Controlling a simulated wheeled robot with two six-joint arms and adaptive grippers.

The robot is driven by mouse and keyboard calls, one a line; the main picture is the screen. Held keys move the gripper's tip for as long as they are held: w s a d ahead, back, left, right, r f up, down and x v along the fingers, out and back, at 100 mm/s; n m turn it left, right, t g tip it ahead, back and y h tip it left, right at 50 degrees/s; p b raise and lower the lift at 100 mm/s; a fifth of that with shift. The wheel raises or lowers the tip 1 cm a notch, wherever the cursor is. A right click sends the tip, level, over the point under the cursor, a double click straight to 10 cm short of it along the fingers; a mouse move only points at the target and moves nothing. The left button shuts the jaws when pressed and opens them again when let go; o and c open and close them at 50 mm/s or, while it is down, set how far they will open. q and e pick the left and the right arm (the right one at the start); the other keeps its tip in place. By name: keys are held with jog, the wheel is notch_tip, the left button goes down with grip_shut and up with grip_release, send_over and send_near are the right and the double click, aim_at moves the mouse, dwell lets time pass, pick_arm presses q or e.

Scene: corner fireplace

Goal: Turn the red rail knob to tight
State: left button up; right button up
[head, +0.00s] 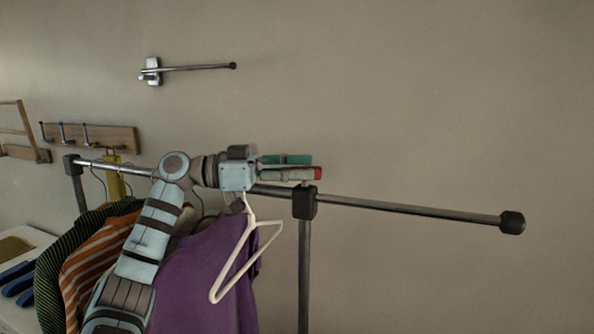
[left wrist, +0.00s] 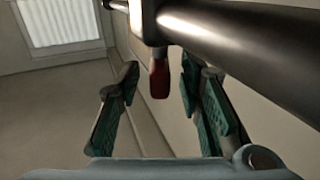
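The red rail knob (left wrist: 159,79) shows in the left wrist view as a small red tab below a pale fitting beside the dark metal rail (left wrist: 240,45). It lies between the two teal-padded fingers of my left gripper (left wrist: 157,82), which stand apart with a visible gap on each side of the knob. In the head view my left gripper (head: 313,166) is at the rail's dark joint block (head: 304,202), with red (head: 318,173) showing at its fingertips; much of the knob is hidden there. My right gripper is in neither view.
The rail's extension (head: 410,206) runs right to a black end cap (head: 512,222). A white hanger (head: 240,262) and clothes, including a purple garment (head: 205,275), hang below my left arm. A wall rod (head: 200,67) and hook board (head: 95,138) are behind. The right side is clear.

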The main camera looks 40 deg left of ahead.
pick_arm(q)
jog(key=v, duration=1.2)
jog(key=shift+d, duration=0.1)
